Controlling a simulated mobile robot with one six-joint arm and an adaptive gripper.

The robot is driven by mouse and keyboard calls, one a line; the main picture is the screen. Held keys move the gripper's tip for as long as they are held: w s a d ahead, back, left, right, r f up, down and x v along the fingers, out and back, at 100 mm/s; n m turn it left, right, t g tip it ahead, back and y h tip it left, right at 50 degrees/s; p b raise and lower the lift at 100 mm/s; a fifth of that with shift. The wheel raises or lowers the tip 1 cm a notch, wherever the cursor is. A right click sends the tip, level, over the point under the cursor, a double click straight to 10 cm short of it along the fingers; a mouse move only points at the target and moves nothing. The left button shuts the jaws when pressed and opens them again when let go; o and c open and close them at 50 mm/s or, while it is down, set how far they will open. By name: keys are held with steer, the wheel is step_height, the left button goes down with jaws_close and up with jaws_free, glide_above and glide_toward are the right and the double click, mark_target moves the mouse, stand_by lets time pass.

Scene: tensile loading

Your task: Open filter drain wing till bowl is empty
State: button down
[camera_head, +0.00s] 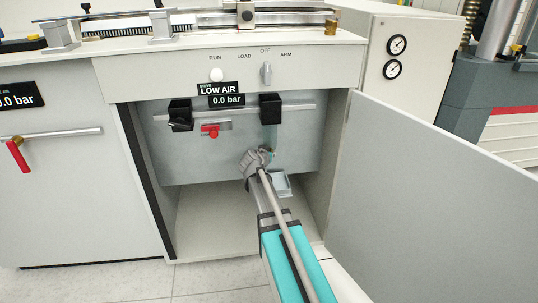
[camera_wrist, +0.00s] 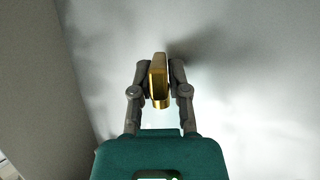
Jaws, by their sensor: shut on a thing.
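A filter with a black head (camera_head: 270,107) hangs on the pipe inside the open cabinet. Below it is a pale, see-through bowl (camera_head: 271,138); I cannot tell from here whether liquid is in it. My gripper (camera_head: 264,155) is at the bottom of the bowl and hides most of the drain there. In the wrist view my gripper (camera_wrist: 159,75) is shut on a brass drain wing (camera_wrist: 158,88), with one finger on each flat side. A small grey tray (camera_head: 283,184) sits below the filter, partly hidden by my arm.
A red-handled valve (camera_head: 210,130) and another black fitting (camera_head: 180,112) are to the left on the same pipe. The cabinet door (camera_head: 430,200) stands open at the right. A display (camera_head: 220,95) above reads LOW AIR, 0.0 bar. The cabinet floor (camera_head: 215,225) is clear at left.

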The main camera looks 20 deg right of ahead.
steer(key=shift+n+t+y, duration=0.3)
steer(key=shift+n+t, duration=0.1)
steer(key=shift+n, duration=0.1)
steer(key=shift+w, duration=0.1)
steer(key=c, duration=1)
jaws_free()
steer(key=shift+o, duration=0.2)
